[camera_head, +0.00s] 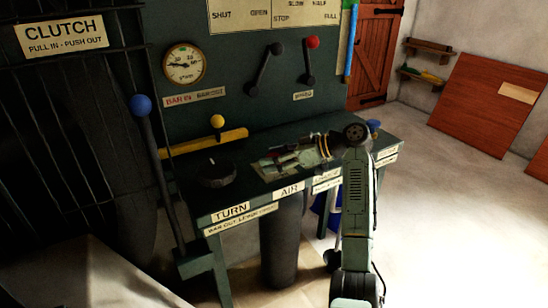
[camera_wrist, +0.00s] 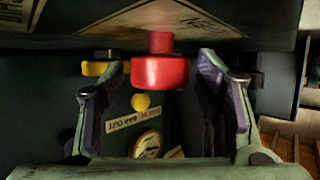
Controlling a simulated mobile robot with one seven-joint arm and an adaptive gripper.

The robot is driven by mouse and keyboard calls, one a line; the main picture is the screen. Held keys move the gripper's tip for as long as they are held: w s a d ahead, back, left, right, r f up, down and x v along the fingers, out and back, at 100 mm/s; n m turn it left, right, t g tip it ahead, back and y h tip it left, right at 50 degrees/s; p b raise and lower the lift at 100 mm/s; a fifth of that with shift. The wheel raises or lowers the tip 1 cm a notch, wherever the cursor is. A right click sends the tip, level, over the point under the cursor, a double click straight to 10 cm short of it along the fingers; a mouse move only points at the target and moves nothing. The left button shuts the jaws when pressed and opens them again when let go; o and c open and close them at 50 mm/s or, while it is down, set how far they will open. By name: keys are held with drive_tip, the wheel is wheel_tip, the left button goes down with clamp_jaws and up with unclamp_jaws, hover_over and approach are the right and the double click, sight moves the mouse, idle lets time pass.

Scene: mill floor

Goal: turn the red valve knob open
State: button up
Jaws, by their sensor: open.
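The red valve knob (camera_wrist: 160,72) shows in the wrist view as a short red cylinder on a thinner red stem. It appears to stand on the bench top, which lies along the upper edge of that upside-down view. My gripper (camera_head: 278,163) is open over the bench in the head view. In the wrist view its two fingers stand apart to the left and right of the knob, with visible gaps on both sides. I cannot make out the knob in the head view, where my gripper and wrist cover that part of the bench.
A yellow-ball lever (camera_head: 217,122), a dark round knob (camera_head: 215,174) and a blue knob (camera_head: 373,125) are on the bench. A blue-ball lever (camera_head: 141,106) rises at left. Black-ball (camera_head: 277,48) and red-ball (camera_head: 312,43) levers and a gauge (camera_head: 184,64) are on the panel.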

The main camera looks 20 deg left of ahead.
drive_tip(key=v, duration=1.2)
